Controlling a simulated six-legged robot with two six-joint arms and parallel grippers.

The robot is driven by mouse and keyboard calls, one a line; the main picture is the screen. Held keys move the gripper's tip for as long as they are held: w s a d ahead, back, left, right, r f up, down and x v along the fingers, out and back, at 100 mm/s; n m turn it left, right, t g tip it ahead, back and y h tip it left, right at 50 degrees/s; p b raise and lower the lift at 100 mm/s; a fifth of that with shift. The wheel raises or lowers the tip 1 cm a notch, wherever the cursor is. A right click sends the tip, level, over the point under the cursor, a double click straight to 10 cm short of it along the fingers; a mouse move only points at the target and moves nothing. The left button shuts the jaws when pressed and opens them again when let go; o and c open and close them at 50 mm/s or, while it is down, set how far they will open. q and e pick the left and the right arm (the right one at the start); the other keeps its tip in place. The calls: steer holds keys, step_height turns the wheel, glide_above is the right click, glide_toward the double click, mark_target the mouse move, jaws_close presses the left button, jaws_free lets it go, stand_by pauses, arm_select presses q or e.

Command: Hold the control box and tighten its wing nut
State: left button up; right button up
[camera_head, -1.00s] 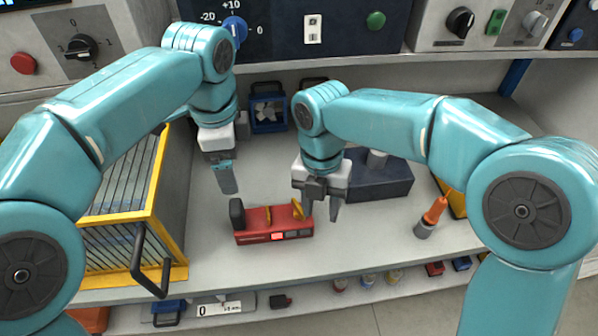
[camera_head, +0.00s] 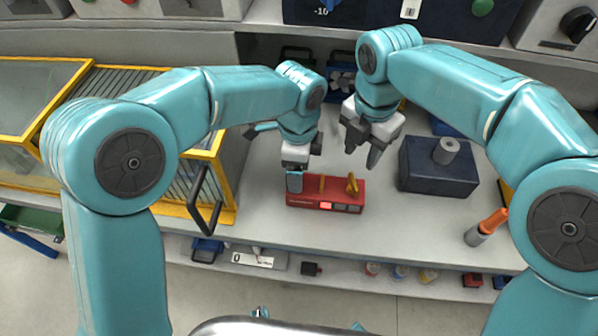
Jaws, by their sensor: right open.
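The red control box (camera_head: 325,204) lies on the grey shelf, with lit and grey panels on its front. A yellow wing nut (camera_head: 352,184) stands upright at its right end, and another small yellow part (camera_head: 322,184) sits near its middle. My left gripper (camera_head: 294,184) is down at the box's left end, where it covers the black part there. Whether its jaws are closed on that part cannot be made out. My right gripper (camera_head: 363,154) is open and empty, above and slightly behind the wing nut, apart from it.
A dark blue block with a grey cylinder (camera_head: 437,172) stands right of the box. An orange-handled tool (camera_head: 487,227) is farther right. A yellow-framed case with a black handle (camera_head: 205,200) is at the left. Small items sit on the lower ledge.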

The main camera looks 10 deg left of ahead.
mark_target(326, 186)
arm_select(q)
steer(key=shift+f, duration=1.65)
